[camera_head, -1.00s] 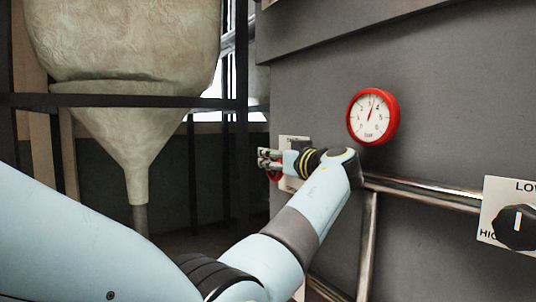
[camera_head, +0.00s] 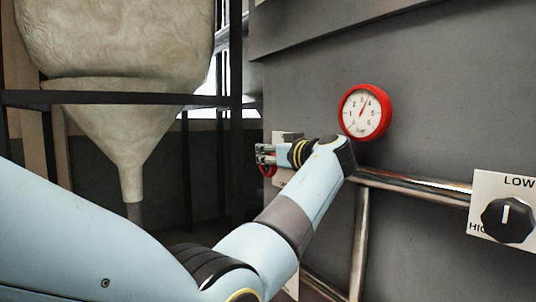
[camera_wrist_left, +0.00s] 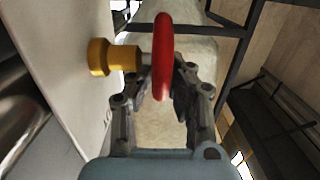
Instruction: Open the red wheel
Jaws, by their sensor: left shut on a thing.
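The red wheel (camera_wrist_left: 162,57) stands edge-on in the left wrist view, on a brass valve stem (camera_wrist_left: 115,58) that comes out of a pale panel at the left. My left gripper (camera_wrist_left: 158,88) has one finger on each side of the wheel's rim and is shut on it. In the head view my left gripper (camera_head: 266,155) reaches the panel edge, and a small part of the red wheel (camera_head: 267,171) shows under the fingers. The rest of the wheel is hidden there. My right gripper is not in view.
A red-rimmed gauge (camera_head: 365,112) sits on the grey wall above my left wrist. Metal pipes (camera_head: 412,184) run below it. A black LOW/HIGH knob (camera_head: 508,220) is at the right. A large hopper bag (camera_head: 120,45) hangs in a dark frame at the left.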

